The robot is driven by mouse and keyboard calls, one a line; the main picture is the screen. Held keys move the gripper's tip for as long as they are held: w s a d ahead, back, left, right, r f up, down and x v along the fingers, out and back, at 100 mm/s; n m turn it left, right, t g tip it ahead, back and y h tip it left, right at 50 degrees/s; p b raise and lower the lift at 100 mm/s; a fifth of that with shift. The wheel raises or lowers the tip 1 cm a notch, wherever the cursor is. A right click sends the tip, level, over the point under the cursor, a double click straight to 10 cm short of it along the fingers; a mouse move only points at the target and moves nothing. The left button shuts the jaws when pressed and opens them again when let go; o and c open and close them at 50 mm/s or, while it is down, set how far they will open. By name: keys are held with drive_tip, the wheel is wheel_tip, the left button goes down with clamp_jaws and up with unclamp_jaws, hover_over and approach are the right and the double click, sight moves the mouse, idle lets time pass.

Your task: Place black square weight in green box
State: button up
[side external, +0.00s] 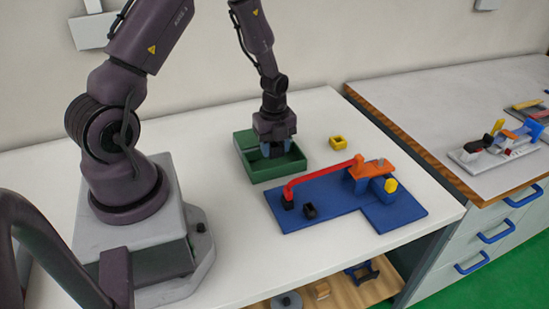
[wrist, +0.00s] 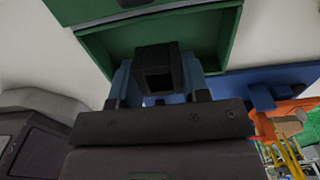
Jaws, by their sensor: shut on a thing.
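The green box (side external: 247,164) is an open tray on the white table in the side external view. In the wrist view its wall (wrist: 233,35) shows beyond my fingers. My gripper (side external: 276,152) points down over the box, its blue fingertips low, at about rim level. In the wrist view my gripper (wrist: 158,85) is shut on the black square weight (wrist: 158,57), a dark block with a square opening. The weight is between the two blue fingers and appears over the box's interior. I cannot tell whether it touches the box floor.
A blue base (side external: 335,205) to the right bears a red arm (side external: 318,175), an orange stand (side external: 368,172) and a small black open block (side external: 310,211). A yellow square piece (side external: 338,142) lies behind it. A second bench (side external: 440,95) stands at the right.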

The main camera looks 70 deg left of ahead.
sight(274, 165)
drive_tip(key=shift+f, duration=1.8)
drive_tip(key=shift+f, duration=0.15)
drive_tip(key=o, duration=1.2)
